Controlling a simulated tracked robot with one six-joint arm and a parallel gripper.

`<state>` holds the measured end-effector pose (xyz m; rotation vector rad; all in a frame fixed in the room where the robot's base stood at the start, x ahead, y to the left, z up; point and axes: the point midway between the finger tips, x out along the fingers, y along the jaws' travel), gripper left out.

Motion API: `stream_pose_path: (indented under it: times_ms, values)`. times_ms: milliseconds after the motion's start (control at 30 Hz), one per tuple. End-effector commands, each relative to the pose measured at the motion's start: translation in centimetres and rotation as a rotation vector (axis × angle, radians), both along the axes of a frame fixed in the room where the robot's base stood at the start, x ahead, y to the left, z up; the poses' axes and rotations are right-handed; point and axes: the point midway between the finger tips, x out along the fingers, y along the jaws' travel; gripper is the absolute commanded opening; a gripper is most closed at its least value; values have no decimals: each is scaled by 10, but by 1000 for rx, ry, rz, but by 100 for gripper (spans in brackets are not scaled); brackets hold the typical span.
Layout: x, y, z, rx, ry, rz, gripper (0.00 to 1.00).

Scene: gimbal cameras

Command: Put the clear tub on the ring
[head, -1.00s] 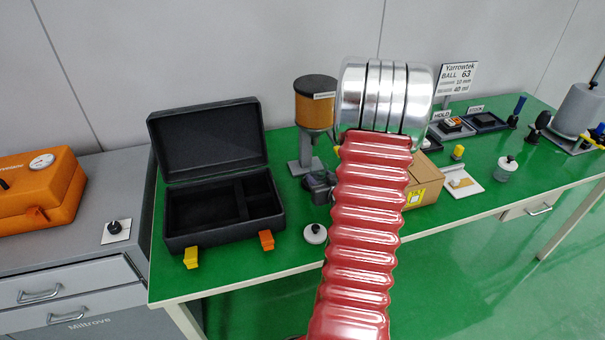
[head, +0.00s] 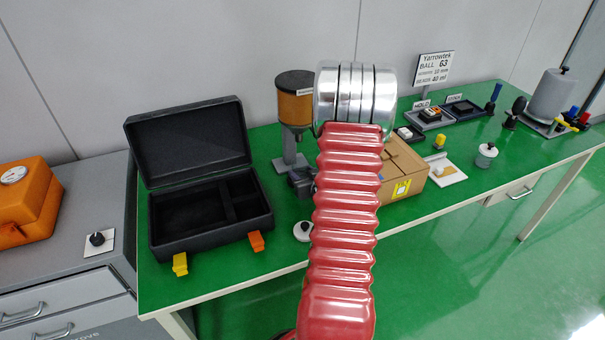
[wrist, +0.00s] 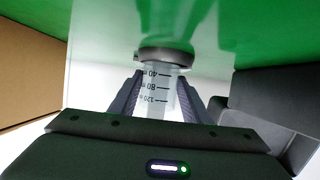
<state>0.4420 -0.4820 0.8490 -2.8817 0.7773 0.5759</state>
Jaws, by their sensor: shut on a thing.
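My gripper (wrist: 161,92) is shut on the clear tub (wrist: 155,101) in the wrist view, with a dark finger on each side of it. The tub is see-through, with dark marks reading 40, 80 and 120; the numbers appear upside down. A dark round band (wrist: 165,57) lies across the tub's far end, by the 40 mark. I cannot tell whether this band is the ring or part of the tub. In the head view my red arm hides my gripper and the tub, and I cannot pick out the ring there.
An open black case (head: 210,213) stands left on the green bench (head: 425,208). A brown hopper on a stand (head: 296,105) is behind my arm. A cardboard box (head: 405,172) and a lidded jar (head: 487,155) stand right.

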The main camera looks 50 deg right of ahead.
Motion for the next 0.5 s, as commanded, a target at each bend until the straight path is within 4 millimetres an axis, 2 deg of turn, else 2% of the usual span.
stream_pose_path:
  times_ms: [467, 500]
  values:
    - [-2, -1, -8, 0, -1, -4, 11]
    - [-2, -1, -8, 0, 0, -5, 44]
